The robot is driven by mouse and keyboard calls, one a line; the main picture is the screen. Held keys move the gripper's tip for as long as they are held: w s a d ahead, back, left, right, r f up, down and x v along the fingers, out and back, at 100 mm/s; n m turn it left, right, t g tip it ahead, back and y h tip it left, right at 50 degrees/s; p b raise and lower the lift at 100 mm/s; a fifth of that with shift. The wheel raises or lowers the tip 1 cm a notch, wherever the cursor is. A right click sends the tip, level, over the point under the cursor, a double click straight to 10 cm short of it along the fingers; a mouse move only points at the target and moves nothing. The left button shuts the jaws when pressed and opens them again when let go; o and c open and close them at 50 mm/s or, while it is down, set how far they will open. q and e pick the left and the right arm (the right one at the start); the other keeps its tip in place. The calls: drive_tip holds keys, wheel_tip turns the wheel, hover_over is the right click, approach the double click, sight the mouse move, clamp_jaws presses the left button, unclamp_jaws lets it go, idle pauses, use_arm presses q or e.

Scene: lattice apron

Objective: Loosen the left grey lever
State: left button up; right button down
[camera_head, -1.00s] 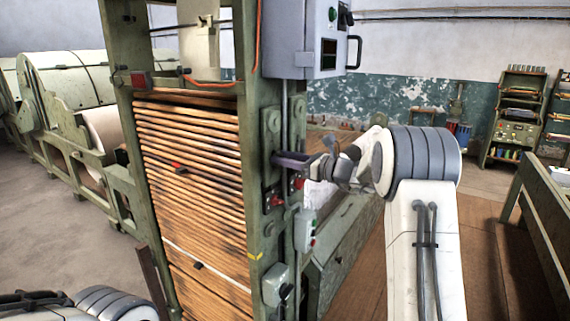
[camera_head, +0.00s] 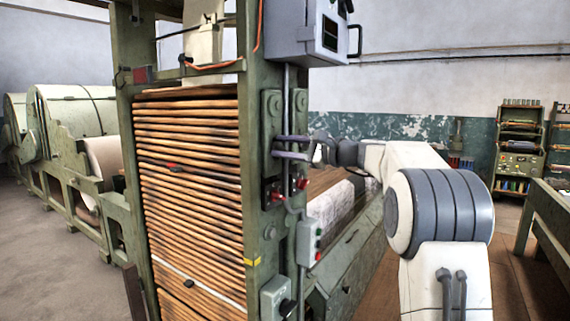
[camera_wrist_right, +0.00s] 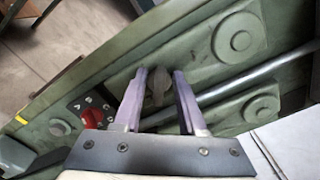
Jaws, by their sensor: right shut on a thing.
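My right gripper (camera_head: 279,147) reaches in from the right to the green upright of the lattice frame, its two purplish fingers against or very close to the face. In the right wrist view my right gripper (camera_wrist_right: 160,78) has a finger on each side of a small grey lever (camera_wrist_right: 157,90) on the green plate and is shut on it. The lever's base is partly hidden between the fingers. In the head view the lever is too small and covered to make out. My left gripper is out of view.
Red knobs (camera_head: 276,195) sit below the gripper on the upright; one red knob (camera_wrist_right: 91,118) shows in the wrist view. A grey control box (camera_head: 306,32) hangs above, a button box (camera_head: 309,242) below. The wooden slats (camera_head: 190,190) fill the frame to the left.

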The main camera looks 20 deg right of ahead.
drive_tip(key=shift+f+n+b, duration=0.15)
drive_tip(key=shift+n+b, duration=0.95)
drive_tip(key=c, duration=0.9)
unclamp_jaws()
drive_tip(key=shift+o, duration=0.2)
drive_tip(key=shift+s, duration=0.1)
drive_tip(key=b+v, duration=0.2)
drive_tip(key=v, duration=0.8)
drive_tip(key=shift+s+d, duration=0.1)
drive_tip(key=shift+d, duration=0.05)
